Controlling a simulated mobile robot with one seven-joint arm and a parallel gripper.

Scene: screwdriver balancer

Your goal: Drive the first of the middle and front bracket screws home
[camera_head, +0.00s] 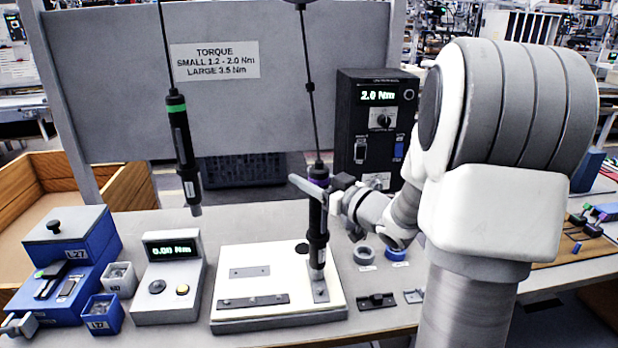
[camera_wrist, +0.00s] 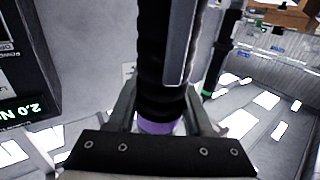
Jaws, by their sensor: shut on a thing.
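The purple-banded screwdriver (camera_head: 317,225) hangs upright on its cable, and my gripper (camera_head: 322,187) is shut around its upper body. Its lower end is at the small bracket (camera_head: 320,291) at the right of the white fixture plate (camera_head: 235,256); I cannot tell whether the bit touches a screw. In the wrist view my two fingers (camera_wrist: 162,105) flank the black body of the screwdriver (camera_wrist: 165,60), with the purple band near the palm. A long bracket strip (camera_head: 253,301) lies along the plate's front and a shorter one (camera_head: 249,271) lies in its middle.
The green-banded screwdriver (camera_head: 184,150) hangs free at the left. The torque controller (camera_head: 372,125) reads 2.0 Nm behind my gripper. A meter (camera_head: 171,280) reading 0.00 Nm and blue bins (camera_head: 103,315) stand left of the plate. Loose brackets (camera_head: 377,300) and rings (camera_head: 364,255) lie right.

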